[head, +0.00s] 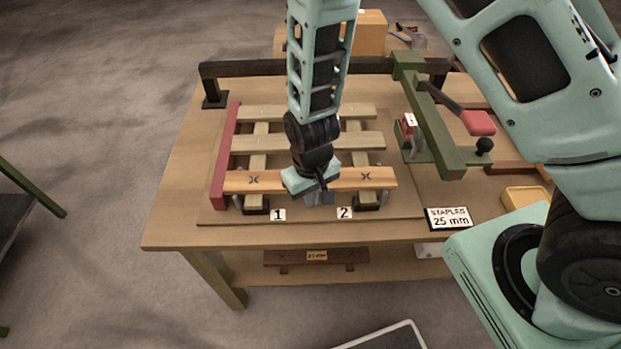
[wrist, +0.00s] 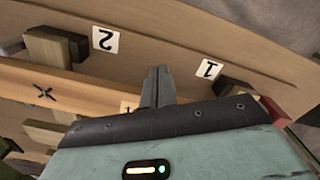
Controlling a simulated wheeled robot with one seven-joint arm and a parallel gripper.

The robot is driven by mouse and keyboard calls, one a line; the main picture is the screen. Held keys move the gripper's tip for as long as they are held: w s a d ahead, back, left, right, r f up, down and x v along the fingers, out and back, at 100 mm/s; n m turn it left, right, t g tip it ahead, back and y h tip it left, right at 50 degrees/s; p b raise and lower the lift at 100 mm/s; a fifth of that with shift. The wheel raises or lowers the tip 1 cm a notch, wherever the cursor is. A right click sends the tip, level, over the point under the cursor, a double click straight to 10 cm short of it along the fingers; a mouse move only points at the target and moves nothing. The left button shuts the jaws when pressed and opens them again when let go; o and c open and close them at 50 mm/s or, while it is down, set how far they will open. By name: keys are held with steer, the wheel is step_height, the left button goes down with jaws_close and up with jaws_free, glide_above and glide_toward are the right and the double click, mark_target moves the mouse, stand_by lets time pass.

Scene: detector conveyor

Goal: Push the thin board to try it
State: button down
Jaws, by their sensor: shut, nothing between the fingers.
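The board at the front of the slatted frame, which I take for the thin board (head: 378,179), is orange-tan with a dark cross mark near each end. It lies level across two short supports. One of its crosses shows in the wrist view (wrist: 45,92). My gripper (head: 321,197) is shut and empty, fingers pointing down, near the board's middle at its front edge. The wrist view shows the closed fingers (wrist: 157,82) beside the board. Whether they touch it I cannot tell. My gripper hides the board's middle.
Tags 1 (head: 278,215) and 2 (head: 345,212) lie in front of the frame. A red rail (head: 225,158) closes its left side. A green lever press (head: 436,130) stands right. A sign reading STAPLES 25 mm (head: 449,218) is front right. The table's left front is clear.

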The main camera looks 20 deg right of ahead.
steer(key=shift+w+d+r, duration=0.1)
steer(key=shift+w+d, duration=0.1)
steer(key=shift+w, duration=0.55)
stand_by(1.8)
steer(key=shift+s, duration=0.1)
steer(key=shift+s+a+p, duration=0.15)
steer(key=shift+s+a, duration=0.05)
steer(key=shift+s, duration=0.45)
steer(key=shift+s+a+p, duration=0.15)
steer(key=shift+s+a, duration=0.05)
steer(key=shift+s, duration=0.45)
step_height(320, 180, up, 10)
steer(key=p, duration=0.8)
steer(key=shift+s, duration=0.1)
